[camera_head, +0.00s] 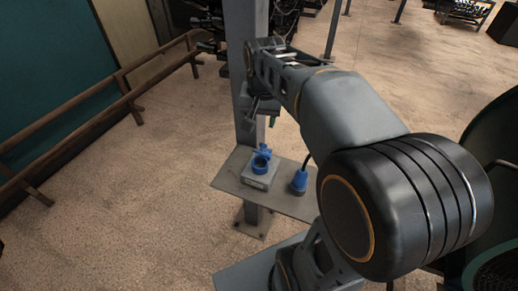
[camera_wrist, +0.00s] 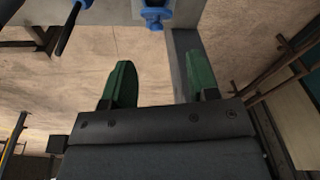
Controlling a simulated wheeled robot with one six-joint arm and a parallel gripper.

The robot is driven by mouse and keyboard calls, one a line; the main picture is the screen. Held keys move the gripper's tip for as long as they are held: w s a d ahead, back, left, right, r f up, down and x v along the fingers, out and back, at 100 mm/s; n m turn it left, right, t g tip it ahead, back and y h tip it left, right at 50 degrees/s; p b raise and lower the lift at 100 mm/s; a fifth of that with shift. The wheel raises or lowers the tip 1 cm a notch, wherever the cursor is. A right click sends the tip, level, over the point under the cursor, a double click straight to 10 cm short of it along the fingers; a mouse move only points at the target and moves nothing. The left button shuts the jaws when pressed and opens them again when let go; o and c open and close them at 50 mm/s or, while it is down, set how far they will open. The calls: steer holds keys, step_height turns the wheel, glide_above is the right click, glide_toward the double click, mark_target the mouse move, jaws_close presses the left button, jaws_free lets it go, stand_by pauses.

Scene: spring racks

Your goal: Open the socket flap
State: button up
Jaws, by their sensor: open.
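The blue socket (camera_head: 260,166) sits on a small grey box (camera_head: 257,181) on a grey shelf. A blue piece that looks like its flap (camera_head: 262,151) stands at the socket's far side; at this size I cannot tell how far open it is. My gripper (camera_head: 262,108) is above and behind the socket, apart from it, by the post. In the wrist view its two green fingers (camera_wrist: 160,72) are spread with nothing between them. The blue socket (camera_wrist: 155,12) shows at that view's top edge, partly cut off, beyond the fingertips.
A blue plug (camera_head: 299,182) with a black cable stands on the shelf (camera_head: 228,180), right of the socket; it also shows in the wrist view (camera_wrist: 84,3). A grey post (camera_head: 246,75) rises behind the shelf. A wooden rail (camera_head: 100,102) runs along the left. Open floor lies left.

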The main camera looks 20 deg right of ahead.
steer(key=w+d+f+m+g+b, duration=0.1)
steer(key=w+d+f+m+g, duration=0.15)
steer(key=w, duration=0.25)
glide_toward(263, 149)
steer(key=shift+m+t, duration=0.35)
steer(key=shift+m, duration=0.1)
steer(key=f, duration=0.5)
steer(key=d+f, duration=0.1)
steer(key=f, duration=0.2)
steer(key=shift+w+f, duration=0.1)
steer(key=shift+w, duration=0.2)
jaws_close()
